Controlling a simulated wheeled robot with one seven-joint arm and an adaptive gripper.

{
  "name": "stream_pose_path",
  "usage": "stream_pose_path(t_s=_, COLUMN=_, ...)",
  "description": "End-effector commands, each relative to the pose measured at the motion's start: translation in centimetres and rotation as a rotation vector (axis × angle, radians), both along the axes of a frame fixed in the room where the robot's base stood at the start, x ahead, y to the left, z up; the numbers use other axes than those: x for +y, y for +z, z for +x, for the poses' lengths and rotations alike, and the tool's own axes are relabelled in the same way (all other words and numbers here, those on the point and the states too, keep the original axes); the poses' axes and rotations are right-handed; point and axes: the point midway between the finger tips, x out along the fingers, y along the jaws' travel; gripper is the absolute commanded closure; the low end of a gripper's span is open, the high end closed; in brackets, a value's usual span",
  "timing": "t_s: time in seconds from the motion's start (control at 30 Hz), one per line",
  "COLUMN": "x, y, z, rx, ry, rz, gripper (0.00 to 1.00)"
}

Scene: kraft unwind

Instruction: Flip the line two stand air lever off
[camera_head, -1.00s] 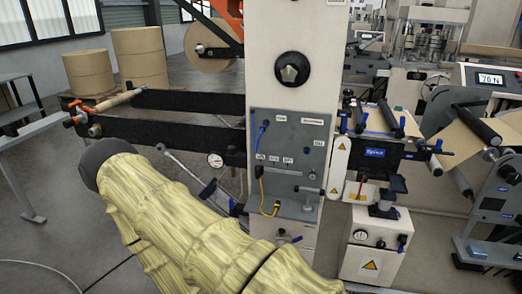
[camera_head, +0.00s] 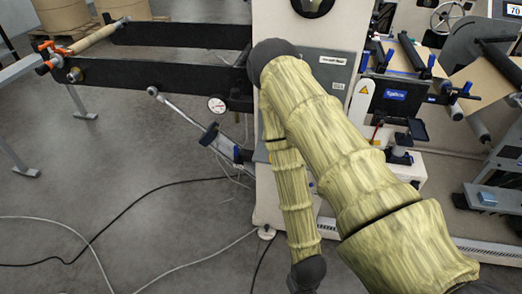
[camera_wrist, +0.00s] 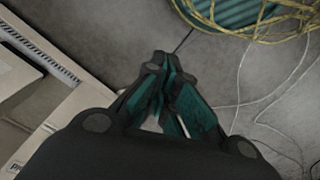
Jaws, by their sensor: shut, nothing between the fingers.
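I cannot pick out the line two stand air lever for certain in either view. In the head view, my yellow-sleeved arm crosses in front of the pale stand (camera_head: 268,210) and covers most of its grey control panel (camera_head: 338,66). Only the panel's upper right part shows. In the wrist view, my gripper (camera_wrist: 166,66) is shut, with its dark and teal fingers together and nothing between them. It points over the grey floor, beside a pale cabinet or base at the left. My gripper cannot be made out in the head view.
Black beams (camera_head: 160,78) extend left from the stand, with a round gauge (camera_head: 217,104) and a rod with blue fittings (camera_head: 222,142) below. Blue-labelled machinery (camera_head: 396,94) stands at the right. Cables (camera_head: 110,228) lie on the open floor. Pale cables (camera_wrist: 265,112) show in the wrist view.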

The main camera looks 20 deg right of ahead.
Motion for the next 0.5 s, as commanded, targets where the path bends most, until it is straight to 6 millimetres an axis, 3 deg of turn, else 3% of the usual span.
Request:
stream_pose_path(t_s=0.33, x=0.0, y=-0.7, z=0.7, rx=-0.014, ry=-0.013, rz=0.004, gripper=1.0)
stream_pose_path(t_s=0.5, x=0.1, y=-3.3, z=4.4, rx=-0.091, ry=-0.084, rz=0.03, gripper=1.0)
